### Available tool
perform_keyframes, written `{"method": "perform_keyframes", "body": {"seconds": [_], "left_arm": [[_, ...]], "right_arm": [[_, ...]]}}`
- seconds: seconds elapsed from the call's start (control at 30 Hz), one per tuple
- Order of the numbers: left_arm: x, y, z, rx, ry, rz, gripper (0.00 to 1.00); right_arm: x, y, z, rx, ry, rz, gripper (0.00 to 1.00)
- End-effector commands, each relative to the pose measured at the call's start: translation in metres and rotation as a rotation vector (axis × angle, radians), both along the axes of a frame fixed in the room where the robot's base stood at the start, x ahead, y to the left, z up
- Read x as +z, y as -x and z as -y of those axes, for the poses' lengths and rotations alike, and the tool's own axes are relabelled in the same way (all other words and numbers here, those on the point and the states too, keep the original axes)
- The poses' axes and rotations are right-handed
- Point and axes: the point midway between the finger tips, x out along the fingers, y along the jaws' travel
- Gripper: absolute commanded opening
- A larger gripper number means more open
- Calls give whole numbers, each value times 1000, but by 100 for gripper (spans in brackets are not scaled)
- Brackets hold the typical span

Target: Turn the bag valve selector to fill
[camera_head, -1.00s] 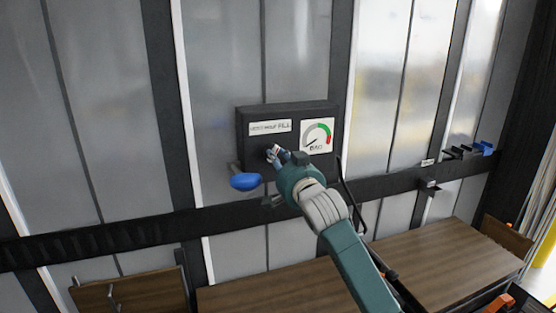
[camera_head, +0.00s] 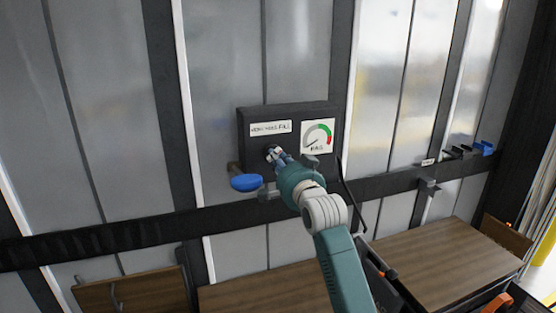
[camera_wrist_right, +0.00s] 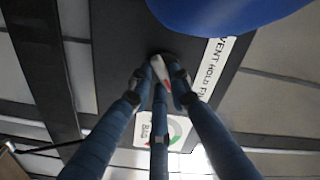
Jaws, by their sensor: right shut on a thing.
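The black valve box (camera_head: 290,115) is mounted on the grey panel wall. It carries a white label (camera_head: 270,128) that reads VENT HOLD FILL in the wrist view (camera_wrist_right: 213,70), and a BAG gauge (camera_head: 318,136) with a green and red arc. The selector (camera_head: 271,152) sits below the label. My right gripper (camera_wrist_right: 163,78) is shut on the selector; its blue fingers close around a pale handle (camera_wrist_right: 159,68) with a red mark. The fingers hide part of the selector, so I cannot tell which position it points to. My left gripper is not in view.
A blue lever handle (camera_head: 246,183) sticks out at the box's lower left, close to my right fingers. A black rail (camera_head: 110,238) crosses the wall below. A wooden table top (camera_head: 440,258) stands at lower right. Small blue and black holders (camera_head: 470,151) sit on the rail at right.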

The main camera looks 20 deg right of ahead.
Motion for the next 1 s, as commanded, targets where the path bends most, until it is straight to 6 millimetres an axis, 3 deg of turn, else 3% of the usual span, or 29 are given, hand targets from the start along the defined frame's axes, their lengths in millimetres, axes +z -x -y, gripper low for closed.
{"method": "perform_keyframes", "body": {"seconds": [0.13,0.17,0.27,0.67,1.0], "left_arm": [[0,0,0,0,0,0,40],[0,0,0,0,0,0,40],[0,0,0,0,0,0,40],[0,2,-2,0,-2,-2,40],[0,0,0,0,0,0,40]], "right_arm": [[-1,0,0,-1,-3,-1,0],[-1,0,0,-1,-3,-1,20],[0,0,0,-1,-2,-1,38],[0,7,0,0,-1,0,38],[-1,73,3,0,-1,0,38]]}}
